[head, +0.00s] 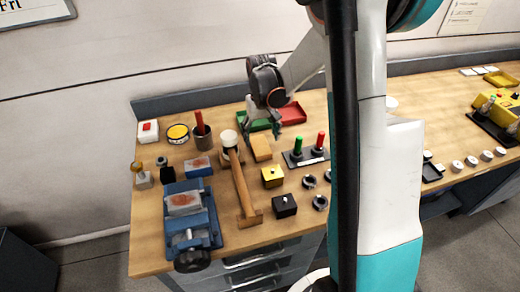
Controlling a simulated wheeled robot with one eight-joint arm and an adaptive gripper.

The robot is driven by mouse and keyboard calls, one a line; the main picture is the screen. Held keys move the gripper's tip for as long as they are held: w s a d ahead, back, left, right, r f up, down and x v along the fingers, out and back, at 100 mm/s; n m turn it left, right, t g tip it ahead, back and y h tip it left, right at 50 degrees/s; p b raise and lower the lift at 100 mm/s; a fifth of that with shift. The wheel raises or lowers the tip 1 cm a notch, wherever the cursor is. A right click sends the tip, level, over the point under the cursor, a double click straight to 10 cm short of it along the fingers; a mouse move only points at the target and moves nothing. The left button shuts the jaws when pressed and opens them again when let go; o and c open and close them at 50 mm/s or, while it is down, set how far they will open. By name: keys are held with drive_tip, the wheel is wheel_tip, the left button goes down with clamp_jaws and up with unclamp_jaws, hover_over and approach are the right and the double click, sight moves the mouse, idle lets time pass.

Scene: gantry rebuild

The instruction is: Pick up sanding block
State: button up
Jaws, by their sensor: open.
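A tan-orange block (261,147), which looks like the sanding block, lies on the wooden workbench (287,229) near its middle. My gripper (272,130) is open, small in the head view, just behind and above the block's upper right side. Its fingers point down. I cannot tell whether they touch the block. Nothing shows held between them.
A wooden-handled mallet (241,185) lies left of the block. A green tray (257,124) and a red tray (292,114) sit behind. A stand with green and red pegs (305,157) is to the right. A blue vise (190,223) is at front left.

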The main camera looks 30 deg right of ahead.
sight(260, 145)
drive_tip(key=f+b, duration=0.1)
drive_tip(key=f, duration=0.4)
drive_tip(key=shift+a+b, duration=0.2)
drive_tip(key=shift+b, duration=0.2)
drive_tip(key=shift+r, duration=0.1)
drive_tip(key=c, duration=1.2)
wheel_tip(260, 145, up, 20)
drive_tip(key=p, duration=0.5)
drive_tip(key=shift+o, duration=0.8)
